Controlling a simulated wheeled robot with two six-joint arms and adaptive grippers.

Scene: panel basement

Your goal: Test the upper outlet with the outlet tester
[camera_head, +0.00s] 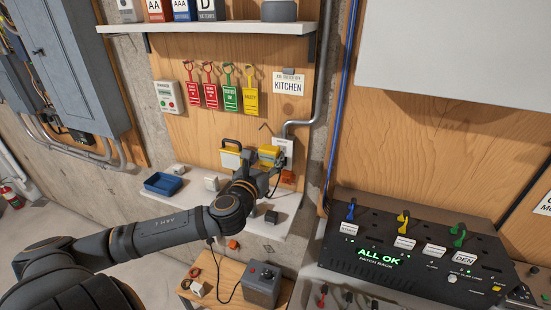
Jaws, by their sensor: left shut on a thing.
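My left gripper (277,163) reaches in from the left and is shut on a yellow block (268,152), which looks like the outlet tester. The block is up at the wooden wall panel, right by a pale outlet plate (286,145) under a metal conduit. The gripper and block cover part of the plate, so I cannot tell whether the block is plugged in or only close to it. The tester's face and any lights are too small to read. My right gripper is not in view.
A shelf (215,28) with boxes hangs above, over coloured tags (230,90) and a KITCHEN sign (288,84). A blue tray (163,183) sits on the ledge below. A black patch rack (415,250) reading "ALL OK" stands right. A grey box (262,285) stands on a low wooden surface.

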